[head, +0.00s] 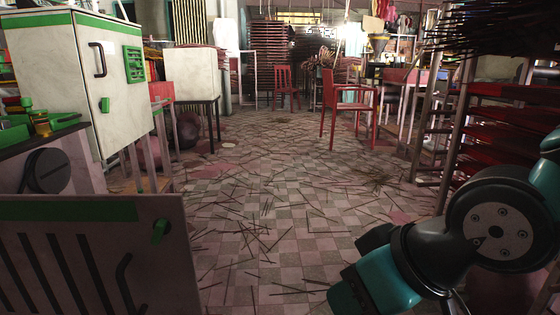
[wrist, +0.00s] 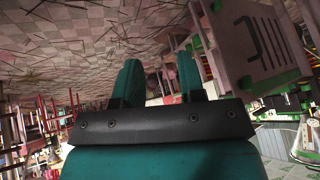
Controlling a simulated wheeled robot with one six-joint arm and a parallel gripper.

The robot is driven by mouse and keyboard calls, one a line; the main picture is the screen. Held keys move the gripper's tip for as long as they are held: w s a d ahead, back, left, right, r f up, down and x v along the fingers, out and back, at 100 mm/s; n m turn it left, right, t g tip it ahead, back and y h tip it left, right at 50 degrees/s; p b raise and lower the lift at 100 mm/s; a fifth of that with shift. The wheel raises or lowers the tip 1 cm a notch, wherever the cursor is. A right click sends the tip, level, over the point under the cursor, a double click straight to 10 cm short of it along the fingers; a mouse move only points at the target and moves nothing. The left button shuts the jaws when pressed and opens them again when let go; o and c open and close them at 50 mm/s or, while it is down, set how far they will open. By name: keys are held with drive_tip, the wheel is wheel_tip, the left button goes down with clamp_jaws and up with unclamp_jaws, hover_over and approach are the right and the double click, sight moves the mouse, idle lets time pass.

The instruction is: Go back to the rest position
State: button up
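My gripper (wrist: 159,70) shows in the wrist view as two teal fingers standing apart on a dark mount. The gap between them is empty, so it is open and holds nothing. The wrist view is upside down, with the tiled floor at the top. In the head view my arm (head: 495,236) is folded at the lower right. I cannot make out the gripper fingers in the head view.
A pale panel (head: 95,265) with green trim stands close at the lower left, a white cabinet (head: 75,75) behind it. Red shelving (head: 495,145) and a ladder (head: 435,125) stand at right. Red chairs (head: 345,105) are farther back. The floor (head: 285,185) between is open, strewn with sticks.

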drive_tip(key=s+d+r+g+h+p, duration=0.1)
drive_tip(key=s+d+r+g+p, duration=0.15)
drive_tip(key=r+p, duration=0.2)
drive_tip(key=s+d+r+g+p, duration=0.2)
drive_tip(key=s+d+r+p, duration=0.1)
drive_tip(key=d+r, duration=0.15)
wheel_tip(320, 180, up, 38)
drive_tip(key=a+p, duration=0.1)
drive_tip(key=p, duration=3.5)
drive_tip(key=shift+s+f+n+p, duration=0.2)
drive_tip(key=shift+f+n+p, duration=0.1)
drive_tip(key=shift+n, duration=0.1)
